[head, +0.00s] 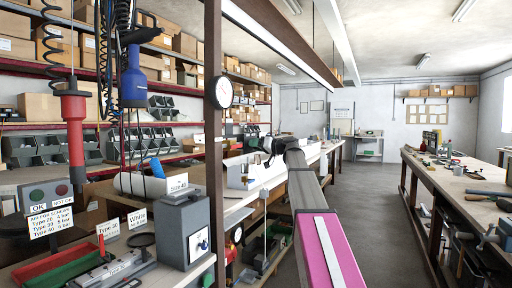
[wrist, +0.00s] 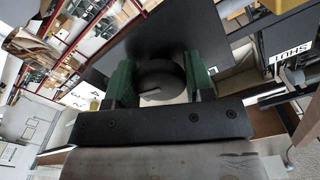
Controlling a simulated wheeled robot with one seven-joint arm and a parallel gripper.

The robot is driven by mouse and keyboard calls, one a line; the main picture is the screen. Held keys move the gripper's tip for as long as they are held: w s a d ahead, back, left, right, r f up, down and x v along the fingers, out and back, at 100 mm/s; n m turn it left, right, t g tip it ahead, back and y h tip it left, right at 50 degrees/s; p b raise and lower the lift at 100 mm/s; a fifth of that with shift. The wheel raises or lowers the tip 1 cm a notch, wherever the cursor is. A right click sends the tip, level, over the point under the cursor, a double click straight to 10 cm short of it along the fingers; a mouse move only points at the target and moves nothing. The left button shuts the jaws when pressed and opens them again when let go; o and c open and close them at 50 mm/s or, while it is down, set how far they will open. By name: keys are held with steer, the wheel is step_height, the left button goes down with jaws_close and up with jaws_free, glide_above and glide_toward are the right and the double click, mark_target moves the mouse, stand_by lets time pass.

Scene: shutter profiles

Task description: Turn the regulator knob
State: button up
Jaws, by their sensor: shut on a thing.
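In the wrist view, my gripper (wrist: 161,78) has its two green-padded fingers on either side of a dark round knob (wrist: 160,76) and is shut on it. A short pale mark shows near the knob's lower edge. The knob sits in front of a large dark panel. In the head view, my gripper (head: 266,152) is a small dark shape at the far end of my arm, over the left bench. The knob cannot be made out there. A sign (head: 52,222) at the left lists several types with bar values.
A dark post (head: 213,130) with a round white dial (head: 224,93) stands left of my arm. Red and blue tools (head: 74,125) hang on coiled cords. A grey box (head: 184,230) stands on the near bench. The right bench (head: 450,180) holds tools. The aisle between is clear.

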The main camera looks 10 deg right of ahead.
steer(key=m, duration=0.4)
steer(key=shift+m, duration=0.3)
steer(key=m, duration=0.4)
steer(key=shift+m, duration=0.4)
steer(key=o, duration=0.9)
steer(key=shift+s+d, duration=0.1)
steer(key=shift+s, duration=0.05)
steer(key=v, duration=1)
steer(key=shift+s+d, duration=0.15)
steer(key=shift+d, duration=0.1)
